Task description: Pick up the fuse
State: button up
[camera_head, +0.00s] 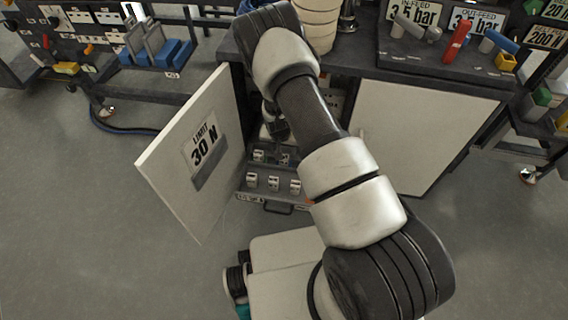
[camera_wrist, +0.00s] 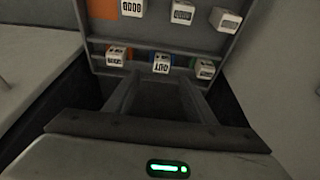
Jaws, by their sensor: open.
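Several white block-shaped fuses with dark printed labels sit in two rows in an open grey drawer (camera_head: 262,197). In the head view one fuse (camera_head: 274,184) shows in the middle of the near row. In the wrist view, a middle fuse (camera_wrist: 161,63) on a blue patch lies just beyond and between my fingertips. Which fuse is meant I cannot tell. My gripper (camera_wrist: 159,77) is open and empty, its two fingers apart and pointing at that fuse. Contact is not visible. In the head view my arm hides part of the drawer and most of my gripper.
An open cabinet door (camera_head: 165,165) marked "LIMIT 30 N" stands left of the drawer. A closed pale panel (camera_head: 425,130) is to the right. Other fuses flank the middle one closely, such as a left one (camera_wrist: 116,56) and a right one (camera_wrist: 205,69).

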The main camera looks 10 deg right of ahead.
aim_at(284, 161)
jog(key=b+x, duration=0.3)
jog(key=x, duration=0.7)
jog(key=shift+w+f, duration=0.15)
jog(key=shift+f, duration=0.2)
jog(key=shift+c, duration=0.3)
jog(key=c, duration=1.1)
jog(key=shift+c, duration=0.2)
jog(key=shift+r, duration=0.15)
